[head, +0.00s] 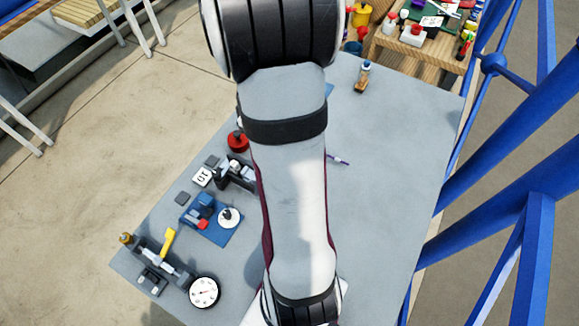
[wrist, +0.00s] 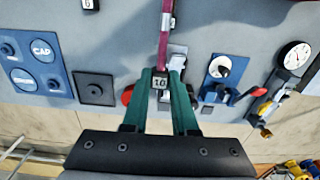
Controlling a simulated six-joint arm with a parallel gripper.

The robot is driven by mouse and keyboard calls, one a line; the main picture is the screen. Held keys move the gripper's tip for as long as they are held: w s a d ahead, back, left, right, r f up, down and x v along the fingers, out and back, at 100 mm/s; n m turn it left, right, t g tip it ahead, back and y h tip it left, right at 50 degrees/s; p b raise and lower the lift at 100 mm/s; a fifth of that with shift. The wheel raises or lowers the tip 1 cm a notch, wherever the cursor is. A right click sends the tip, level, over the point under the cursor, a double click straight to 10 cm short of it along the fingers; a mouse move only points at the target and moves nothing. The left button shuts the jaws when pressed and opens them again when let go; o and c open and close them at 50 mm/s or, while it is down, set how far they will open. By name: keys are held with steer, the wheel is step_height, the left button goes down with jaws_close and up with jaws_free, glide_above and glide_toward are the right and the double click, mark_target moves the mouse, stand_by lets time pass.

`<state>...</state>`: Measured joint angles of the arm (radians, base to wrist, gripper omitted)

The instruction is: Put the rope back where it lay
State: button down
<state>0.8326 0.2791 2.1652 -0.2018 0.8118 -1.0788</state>
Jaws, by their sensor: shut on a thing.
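The rope is a thin, stiff-looking maroon strip (wrist: 166,38) with a pale band. In the wrist view it runs from the top edge down to my gripper (wrist: 162,74). My gripper's green fingers are shut on its near end. In the head view only a short purple tip of the rope (head: 339,160) shows to the right of my arm, over the grey table. My arm hides my gripper and the rest of the rope there. I cannot tell how far the rope is above the table.
The grey table (head: 390,200) is mostly clear on the right. A numbered tile (head: 203,177), a blue plate with parts (head: 216,232) and a round dial (head: 204,292) lie along its left side. A small bottle (head: 363,75) stands at the back. Blue rails (head: 500,190) border the right.

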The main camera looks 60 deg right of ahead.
steer(key=s+d, duration=0.3)
steer(key=s, duration=0.5)
steer(key=s+d, duration=0.2)
steer(key=s, duration=0.7)
steer(key=w+f, duration=0.2)
steer(key=w, duration=0.1)
steer(key=w+f, duration=0.2)
steer(key=w, duration=0.2)
steer(key=w+f, duration=0.3)
steer(key=shift+w+d, duration=0.25)
steer(key=shift+w, duration=0.15)
steer(key=f, duration=0.4)
steer(key=shift+w+f, duration=0.1)
steer(key=shift+w, duration=0.1)
steer(key=shift+f, duration=0.15)
steer(key=c, duration=0.7)
jaws_free()
